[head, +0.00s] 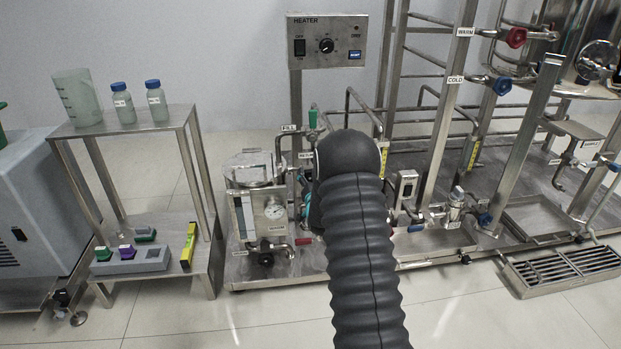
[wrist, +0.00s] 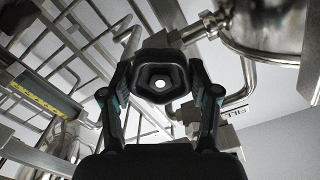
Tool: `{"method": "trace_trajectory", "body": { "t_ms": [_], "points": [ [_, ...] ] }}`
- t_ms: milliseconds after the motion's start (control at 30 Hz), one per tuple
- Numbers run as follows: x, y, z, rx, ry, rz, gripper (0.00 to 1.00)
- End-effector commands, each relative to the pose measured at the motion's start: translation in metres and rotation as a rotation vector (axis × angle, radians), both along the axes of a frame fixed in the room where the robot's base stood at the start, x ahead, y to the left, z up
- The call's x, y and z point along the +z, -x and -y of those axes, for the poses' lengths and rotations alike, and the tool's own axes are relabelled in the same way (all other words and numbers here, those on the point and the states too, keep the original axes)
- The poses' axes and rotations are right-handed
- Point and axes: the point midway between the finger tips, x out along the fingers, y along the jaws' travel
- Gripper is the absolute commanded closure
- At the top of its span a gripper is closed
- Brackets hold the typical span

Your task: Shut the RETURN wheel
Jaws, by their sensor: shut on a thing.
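In the wrist view my gripper (wrist: 160,84) has its two fingers on either side of a dark, many-sided wheel (wrist: 160,66) with a pale centre, and is shut on it. I take it for the RETURN wheel from its place close to the FILL label (wrist: 233,142). How far it is turned cannot be told. In the head view a small label (head: 305,155), apparently RETURN, shows just left of my black sleeved arm. My arm hides the wheel and most of my gripper there; only a little teal shows at the arm's left edge.
A tank with a gauge (head: 274,210) stands left of my arm, and a green-handled FILL valve (head: 313,117) above. Steel pipes and posts crowd the right, with red (head: 516,38) and blue (head: 502,85) wheels. A steel shelf (head: 188,118) with bottles is at left.

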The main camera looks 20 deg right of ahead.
Motion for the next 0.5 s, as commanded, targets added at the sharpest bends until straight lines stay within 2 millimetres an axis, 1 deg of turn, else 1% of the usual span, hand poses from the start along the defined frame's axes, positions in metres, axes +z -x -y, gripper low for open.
{"method": "trace_trajectory", "body": {
  "t_ms": [200, 500],
  "points": [
    [-0.0005, -0.0001, 0.0003, 0.000, -0.089, 0.026, 0.74],
    [-0.0003, -0.0001, 0.0004, 0.000, -0.136, 0.039, 0.74]
  ]
}}
